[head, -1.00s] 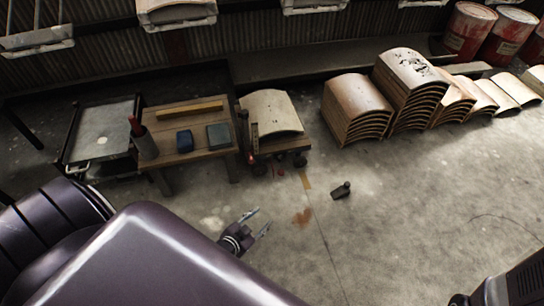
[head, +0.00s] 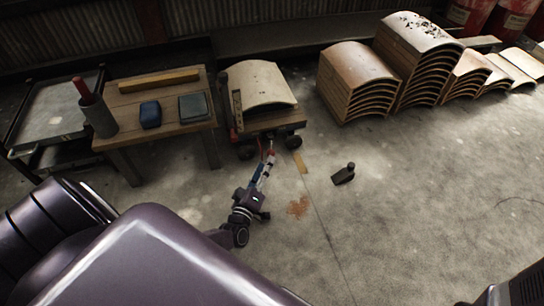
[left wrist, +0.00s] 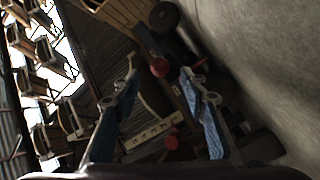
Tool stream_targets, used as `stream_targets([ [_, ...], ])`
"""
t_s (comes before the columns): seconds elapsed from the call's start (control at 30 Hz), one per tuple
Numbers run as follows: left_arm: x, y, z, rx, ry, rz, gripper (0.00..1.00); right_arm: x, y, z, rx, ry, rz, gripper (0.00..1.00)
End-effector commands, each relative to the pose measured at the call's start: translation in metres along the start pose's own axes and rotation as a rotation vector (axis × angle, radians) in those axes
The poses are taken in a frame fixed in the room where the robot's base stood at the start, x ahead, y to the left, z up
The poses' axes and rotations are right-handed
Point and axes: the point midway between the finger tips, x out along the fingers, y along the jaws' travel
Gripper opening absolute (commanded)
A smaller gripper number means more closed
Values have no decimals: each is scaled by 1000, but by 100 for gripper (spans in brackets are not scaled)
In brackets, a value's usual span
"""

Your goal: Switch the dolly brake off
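The dolly (head: 270,124) is a low wooden cart on dark wheels, carrying a curved tan panel (head: 257,84). Red parts show at its front edge by my left gripper (head: 266,165); I cannot tell which is the brake. In the left wrist view, a round red knob (left wrist: 160,67) shows between the fingertips of the left gripper (left wrist: 160,75), and another red part (left wrist: 172,140) is lower down. The left fingers, with blue pads, are apart and hold nothing. Contact with the knob cannot be told. My right gripper is not in view.
A wooden table (head: 120,140) with a dark cup, a blue block and a grey block stands left of the dolly. A metal cart (head: 50,115) is farther left. Stacks of curved panels (head: 350,75) stand right. A small dark wedge (head: 343,175) lies on open floor.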

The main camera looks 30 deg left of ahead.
Motion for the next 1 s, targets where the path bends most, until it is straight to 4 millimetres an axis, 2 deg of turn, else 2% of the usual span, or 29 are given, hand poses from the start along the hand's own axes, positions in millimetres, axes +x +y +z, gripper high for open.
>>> stream_targets([
  [0.2, 37, -2, 3, 2, -1, 3, 40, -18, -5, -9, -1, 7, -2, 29],
  [0.4, 60, -1, 1, 4, -1, 1, 40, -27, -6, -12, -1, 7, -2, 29],
  [0.73, 65, 0, 1, 5, -3, -1, 40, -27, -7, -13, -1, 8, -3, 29],
  [0.77, 65, 0, 1, 5, -3, 0, 39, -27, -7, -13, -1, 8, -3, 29],
  [1.0, 64, 0, 1, 5, -3, 0, 12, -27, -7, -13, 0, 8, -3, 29],
])
